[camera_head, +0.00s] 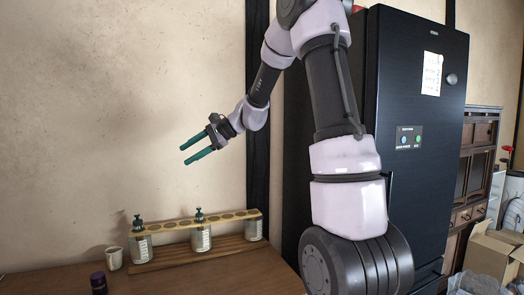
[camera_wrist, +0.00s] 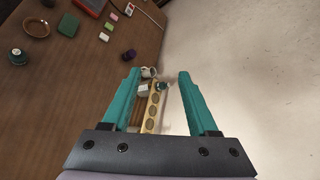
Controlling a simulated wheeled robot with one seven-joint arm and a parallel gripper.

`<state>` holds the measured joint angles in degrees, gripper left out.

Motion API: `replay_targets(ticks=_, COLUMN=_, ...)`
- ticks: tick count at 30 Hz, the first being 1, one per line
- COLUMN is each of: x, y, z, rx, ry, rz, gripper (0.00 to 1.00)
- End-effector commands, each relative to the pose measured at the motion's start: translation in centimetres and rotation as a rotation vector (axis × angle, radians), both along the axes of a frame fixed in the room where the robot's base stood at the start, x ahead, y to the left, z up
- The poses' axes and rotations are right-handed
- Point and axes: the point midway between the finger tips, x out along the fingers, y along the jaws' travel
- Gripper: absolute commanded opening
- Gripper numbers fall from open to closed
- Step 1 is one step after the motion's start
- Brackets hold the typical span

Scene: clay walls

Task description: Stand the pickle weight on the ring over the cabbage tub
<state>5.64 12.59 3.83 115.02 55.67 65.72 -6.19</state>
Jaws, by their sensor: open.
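A pale wooden bar with a row of rings (camera_head: 232,216) runs above several labelled glass tubs; it shows between my fingers in the wrist view (camera_wrist: 150,126). Dark green knobbed pieces, seemingly pickle weights, stand at the bar's left end (camera_head: 138,223) and middle (camera_head: 199,215). The right tub (camera_head: 253,229) shows no knob above it. Labels are too small to tell which tub holds cabbage. A dark green round piece (camera_wrist: 17,56), possibly another weight, is on the table in the wrist view. My gripper (camera_head: 192,154) is open and empty, high above the bar.
A pale mug (camera_head: 114,258) and a dark purple jar (camera_head: 98,283) stand left of the rack. A black fridge (camera_head: 415,120) stands right. The wall is close behind.

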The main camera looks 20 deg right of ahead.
Motion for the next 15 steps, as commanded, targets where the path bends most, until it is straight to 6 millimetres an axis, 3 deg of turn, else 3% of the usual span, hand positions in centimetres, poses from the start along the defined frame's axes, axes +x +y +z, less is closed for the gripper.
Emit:
replay_targets(ticks=1, x=-2.6, y=-0.2, z=1.4, rx=-0.068, ry=-0.041, rz=0.034, gripper=0.60)
replay_targets(ticks=6, x=-10.5, y=-2.1, z=3.5, rx=-0.316, ry=-0.163, rz=0.135, gripper=0.60)
replay_targets(ticks=15, x=-22.7, y=-7.7, z=4.6, rx=-0.748, ry=-0.391, rz=0.252, gripper=0.60)
